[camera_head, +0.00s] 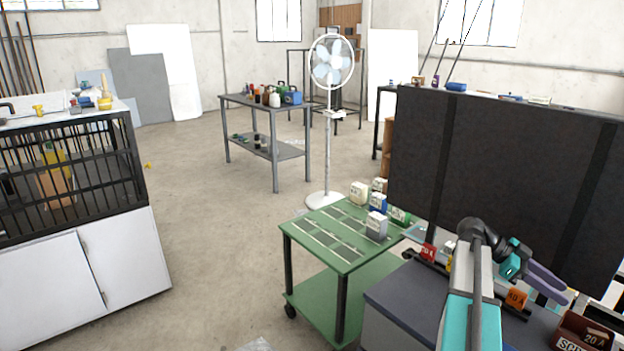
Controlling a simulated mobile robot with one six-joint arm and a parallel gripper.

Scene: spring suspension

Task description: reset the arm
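My arm rises at the lower right, with teal and grey links and a black elbow joint. It bends over to the right above a dark-topped bench (400,298). My gripper (552,288) is at its end, with purple fingers pointing right and slightly down. The fingers overlap from this angle, so I cannot tell whether they are open or shut. No held object is clearly visible.
A green cart (335,262) with several small boxes stands left of the bench. A tall dark panel (500,165) stands behind my arm. Red and orange tagged items (516,298) and a dark red box (583,333) are near the gripper. Open floor (215,235) lies left.

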